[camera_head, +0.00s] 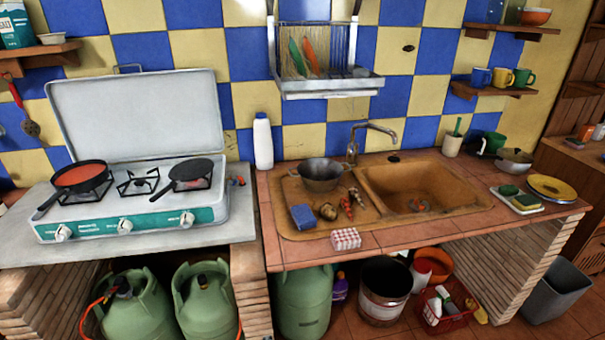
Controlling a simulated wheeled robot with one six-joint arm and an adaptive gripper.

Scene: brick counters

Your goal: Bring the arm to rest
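My arm and my gripper do not show in the head camera view, so I cannot see the arm's pose or whether the gripper is open or shut. The view shows two brick counters. The left counter (22,249) bears a stove (130,196) with its lid raised. The right counter (385,247) is tiled and has a brown sink (412,190).
A red-filled pan (80,177) and a dark pan (192,172) sit on the stove. A metal pot (320,175), white bottle (263,142), blue sponge (303,217) and checked box (346,239) stand on the right counter. A dish rack (329,82) hangs above. Green gas cylinders (205,300) stand below.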

